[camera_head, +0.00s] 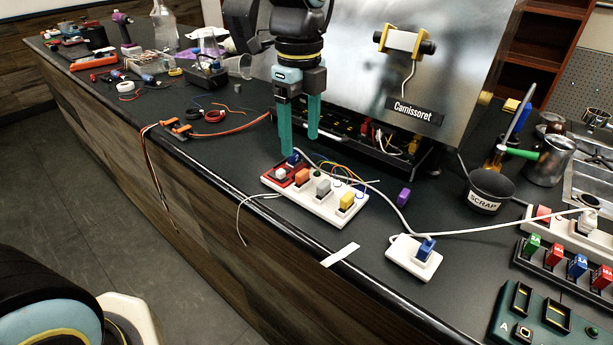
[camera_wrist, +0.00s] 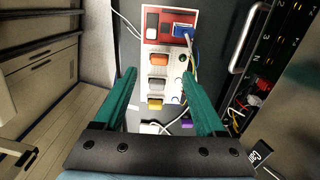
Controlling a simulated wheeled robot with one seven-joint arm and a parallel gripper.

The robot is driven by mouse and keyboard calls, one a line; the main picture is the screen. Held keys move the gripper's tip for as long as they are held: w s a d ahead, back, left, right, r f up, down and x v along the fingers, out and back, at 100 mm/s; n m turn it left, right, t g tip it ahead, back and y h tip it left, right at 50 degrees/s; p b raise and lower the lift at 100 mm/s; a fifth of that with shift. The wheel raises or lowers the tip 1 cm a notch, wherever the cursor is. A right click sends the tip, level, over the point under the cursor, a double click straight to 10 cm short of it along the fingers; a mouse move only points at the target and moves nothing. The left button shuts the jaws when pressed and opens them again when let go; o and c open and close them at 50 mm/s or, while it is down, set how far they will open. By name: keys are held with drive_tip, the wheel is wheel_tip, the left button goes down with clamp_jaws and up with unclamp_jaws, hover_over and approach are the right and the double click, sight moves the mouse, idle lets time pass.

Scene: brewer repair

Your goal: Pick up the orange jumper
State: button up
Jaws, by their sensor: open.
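The orange jumper (camera_head: 302,175) is a small block seated on a white terminal strip (camera_head: 299,202) near the bench's front edge. It sits between the strip's red end section and a grey jumper (camera_head: 323,187). In the wrist view the orange jumper (camera_wrist: 157,60) lies between the lines of my two fingers, a little beyond their tips. My gripper (camera_head: 301,146) has two green fingers, spread apart and empty, pointing down above the red and orange end of the strip. It also shows in the wrist view (camera_wrist: 158,75). A yellow jumper (camera_head: 346,200) sits past the grey one.
A blue plug (camera_wrist: 183,31) with a cable sits on the red section. A white cable runs behind the strip to a smaller white block (camera_head: 408,262). A purple block (camera_head: 403,197) and a scrap cup (camera_head: 487,195) stand to the right. An open metal-lidded case (camera_head: 430,65) stands behind.

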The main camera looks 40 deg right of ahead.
sight(302, 172)
drive_tip(key=shift+f, duration=0.9)
drive_tip(key=shift+s+f+p, duration=0.15)
drive_tip(key=shift+f+p, duration=0.35)
drive_tip(key=shift+f, duration=0.9)
drive_tip(key=shift+s+f+p, duration=0.1)
drive_tip(key=shift+f+p, duration=0.35)
drive_tip(key=shift+f, duration=0.9)
drive_tip(key=shift+c, duration=0.2)
clamp_jaws()
